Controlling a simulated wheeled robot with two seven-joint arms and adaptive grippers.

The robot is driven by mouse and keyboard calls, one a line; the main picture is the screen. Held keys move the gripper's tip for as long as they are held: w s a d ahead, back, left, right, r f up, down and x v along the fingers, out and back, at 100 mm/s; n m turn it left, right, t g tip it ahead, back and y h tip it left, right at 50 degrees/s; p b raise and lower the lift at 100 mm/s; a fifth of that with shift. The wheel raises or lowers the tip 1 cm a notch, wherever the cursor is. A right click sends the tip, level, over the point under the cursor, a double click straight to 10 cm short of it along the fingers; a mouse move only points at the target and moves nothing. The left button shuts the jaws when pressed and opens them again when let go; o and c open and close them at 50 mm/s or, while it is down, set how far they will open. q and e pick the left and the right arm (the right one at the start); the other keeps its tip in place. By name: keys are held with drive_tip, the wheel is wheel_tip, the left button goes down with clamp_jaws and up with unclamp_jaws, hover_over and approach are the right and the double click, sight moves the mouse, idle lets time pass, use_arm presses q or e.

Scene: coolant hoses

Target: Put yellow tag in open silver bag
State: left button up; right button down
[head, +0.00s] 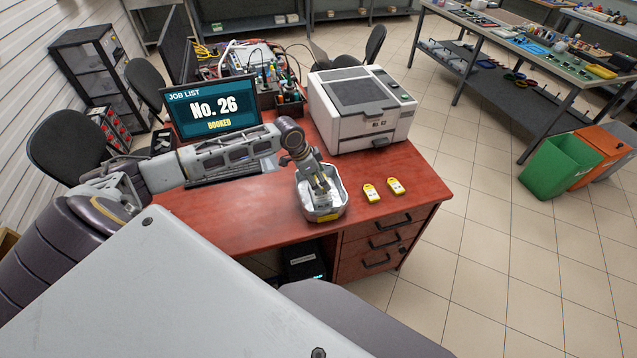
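The open silver bag (303,203) stands near the front edge of the red-brown desk, with its mouth facing up and a yellow patch on its front. My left gripper (322,188) comes in from the left and points down into the bag's mouth. A little yellow shows at its fingertips; whether it holds a tag is too small to tell. My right gripper is out of view.
A white printer (362,108) marked No. 62 or similar stands behind the tags. The desk (240,207) is clear left of the bag. Green and orange bins stand far right.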

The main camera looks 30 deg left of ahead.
use_arm(q)
drive_tip(key=shift+f, duration=1.2)
drive_tip(key=shift+f, duration=0.1)
drive_tip(key=o, duration=0.9)
drive_tip(key=v, duration=1.2)
drive_tip(key=shift+s, duration=0.1)
